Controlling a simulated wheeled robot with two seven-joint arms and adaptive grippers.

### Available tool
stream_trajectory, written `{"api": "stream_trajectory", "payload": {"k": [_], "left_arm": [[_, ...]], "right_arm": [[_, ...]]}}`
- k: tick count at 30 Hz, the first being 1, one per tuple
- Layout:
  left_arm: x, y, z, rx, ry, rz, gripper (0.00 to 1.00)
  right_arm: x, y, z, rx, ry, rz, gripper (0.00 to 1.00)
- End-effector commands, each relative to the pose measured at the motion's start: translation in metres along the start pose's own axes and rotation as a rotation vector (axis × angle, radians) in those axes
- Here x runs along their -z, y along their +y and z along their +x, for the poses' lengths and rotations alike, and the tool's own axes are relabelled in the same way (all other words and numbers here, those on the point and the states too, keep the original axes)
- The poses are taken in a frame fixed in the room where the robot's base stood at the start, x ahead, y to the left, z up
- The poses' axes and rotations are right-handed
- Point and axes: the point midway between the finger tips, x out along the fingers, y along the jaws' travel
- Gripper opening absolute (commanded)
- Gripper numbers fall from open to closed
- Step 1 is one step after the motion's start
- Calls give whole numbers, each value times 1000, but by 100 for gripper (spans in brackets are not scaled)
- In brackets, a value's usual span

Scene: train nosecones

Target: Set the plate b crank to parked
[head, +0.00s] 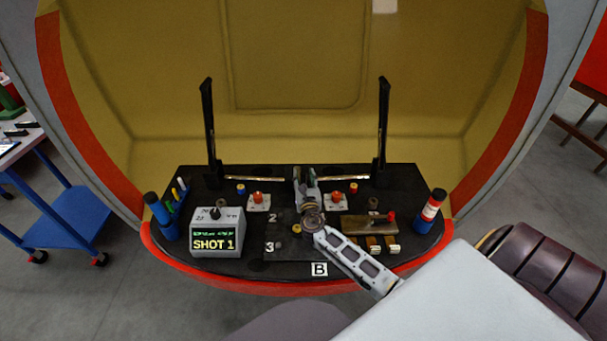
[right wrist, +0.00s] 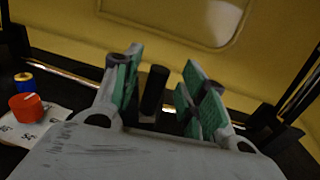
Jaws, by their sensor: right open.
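A dark plate (head: 283,252) with printed numbers 2 and 3 lies at the middle of the console, above a white B label (head: 319,269). My right gripper and wrist cover much of it. My right gripper (head: 308,178) reaches in over this area from the lower right. In the right wrist view my right gripper (right wrist: 158,88) is open, with green pads on its fingers. An upright black handle (right wrist: 155,88) shows in the gap between the fingers, nearer the left one; I cannot tell if they touch. It looks like the crank handle; its base and pointed position are hidden. My left gripper is not in view.
A grey SHOT 1 display box (head: 216,236) stands at left. Red knobs on white plates (head: 258,201) sit on both sides of the gripper. A brown plate with a red knob (head: 368,225) is at right. A blue-and-red cylinder (head: 431,210) and tall black posts (head: 383,130) flank the space.

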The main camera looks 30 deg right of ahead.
Motion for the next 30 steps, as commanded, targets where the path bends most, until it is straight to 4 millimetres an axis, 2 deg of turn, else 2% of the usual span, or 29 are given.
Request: {"api": "stream_trajectory", "payload": {"k": [6,13,23,30], "left_arm": [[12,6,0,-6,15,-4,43],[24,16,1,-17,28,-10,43],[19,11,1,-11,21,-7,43],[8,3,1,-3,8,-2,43]], "right_arm": [[0,0,19,0,-1,0,42],[0,0,28,0,0,1,42],[0,0,28,0,0,1,42],[0,0,28,0,0,0,12]]}}
